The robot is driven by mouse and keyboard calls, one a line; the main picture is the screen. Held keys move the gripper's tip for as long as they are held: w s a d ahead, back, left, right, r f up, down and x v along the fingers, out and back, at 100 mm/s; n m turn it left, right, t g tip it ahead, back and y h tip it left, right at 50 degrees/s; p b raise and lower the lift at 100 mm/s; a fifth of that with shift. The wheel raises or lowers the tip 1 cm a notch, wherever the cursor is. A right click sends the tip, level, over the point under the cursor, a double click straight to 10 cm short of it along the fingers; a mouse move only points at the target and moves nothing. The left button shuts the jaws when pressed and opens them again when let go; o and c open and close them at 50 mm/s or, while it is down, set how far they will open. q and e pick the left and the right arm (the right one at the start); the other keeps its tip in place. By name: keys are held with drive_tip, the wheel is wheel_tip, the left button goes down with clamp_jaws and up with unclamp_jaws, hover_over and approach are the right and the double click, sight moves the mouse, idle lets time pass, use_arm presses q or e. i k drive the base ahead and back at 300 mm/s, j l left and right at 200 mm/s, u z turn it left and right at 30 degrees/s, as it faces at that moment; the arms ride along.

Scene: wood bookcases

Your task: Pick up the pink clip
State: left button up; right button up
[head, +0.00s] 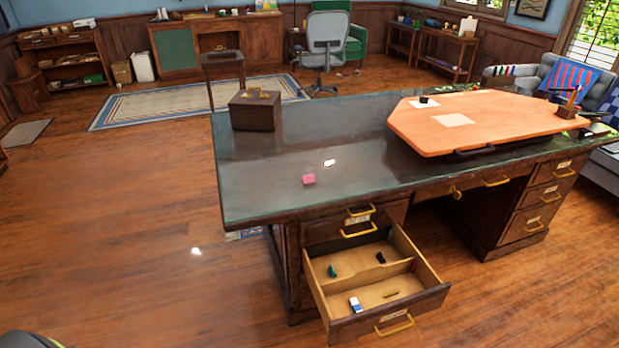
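A small pink object (308,179), which looks like the pink clip, lies on the dark green desk top (262,190) near its front left part. It is too small to make out its exact shape. Neither of my grippers shows in the head view, and nothing touches the pink object.
A small white item (329,163) lies behind the pink object. A brown box (255,110) stands at the desk's back left, and an orange board (490,122) covers its right part. An open drawer (368,318) with several small items juts out in front. The floor at left is clear.

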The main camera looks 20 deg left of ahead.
sight(307, 179)
drive_tip(key=i+l+u, duration=0.1)
drive_tip(key=u, duration=0.35)
drive_tip(key=i+l+u, duration=0.2)
drive_tip(key=u, duration=0.25)
